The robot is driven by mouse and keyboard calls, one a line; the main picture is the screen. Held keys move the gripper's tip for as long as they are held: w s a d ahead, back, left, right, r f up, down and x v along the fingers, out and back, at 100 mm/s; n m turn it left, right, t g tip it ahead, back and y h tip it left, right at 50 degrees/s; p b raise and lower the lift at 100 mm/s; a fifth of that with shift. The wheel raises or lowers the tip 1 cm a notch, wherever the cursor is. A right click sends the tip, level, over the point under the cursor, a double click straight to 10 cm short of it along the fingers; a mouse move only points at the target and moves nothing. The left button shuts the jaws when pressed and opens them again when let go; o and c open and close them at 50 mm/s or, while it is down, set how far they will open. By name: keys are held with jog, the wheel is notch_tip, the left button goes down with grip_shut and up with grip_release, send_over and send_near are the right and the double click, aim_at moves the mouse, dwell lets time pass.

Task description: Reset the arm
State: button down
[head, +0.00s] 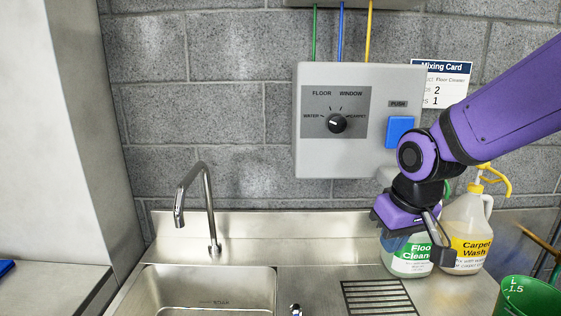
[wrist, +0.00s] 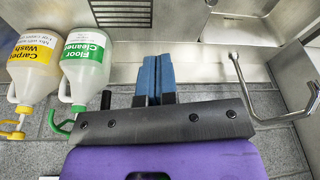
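My gripper (head: 392,244) hangs at the end of my purple arm, in front of the Floor Cleaner jug on the right side of the counter. In the wrist view its two blue fingers (wrist: 156,72) lie side by side, closed together with nothing visible between them. The arm (head: 510,100) reaches in from the upper right, passing in front of the wall unit's right edge. The gripper partly hides the Floor Cleaner jug (head: 412,262) in the head view. In the wrist view that jug (wrist: 84,70) stands left of the fingers, apart from them.
A Carpet Wash jug (head: 468,240) stands beside it. The grey dispenser (head: 350,160) has a dial (head: 336,123) and a blue push button (head: 400,131). A faucet (head: 195,195) and sink (head: 205,285) are left, a drain grate (head: 375,297) is below, and a green bucket (head: 530,300) is lower right.

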jog(key=s+d+r+m+t, duration=0.2)
jog(key=s+d+r+m, duration=0.1)
jog(key=s+d+r, duration=0.7)
jog(key=s+r, duration=0.1)
jog(key=s, duration=0.2)
jog(key=shift+d+t+h, duration=0.25)
jog(key=shift+t+h, duration=0.15)
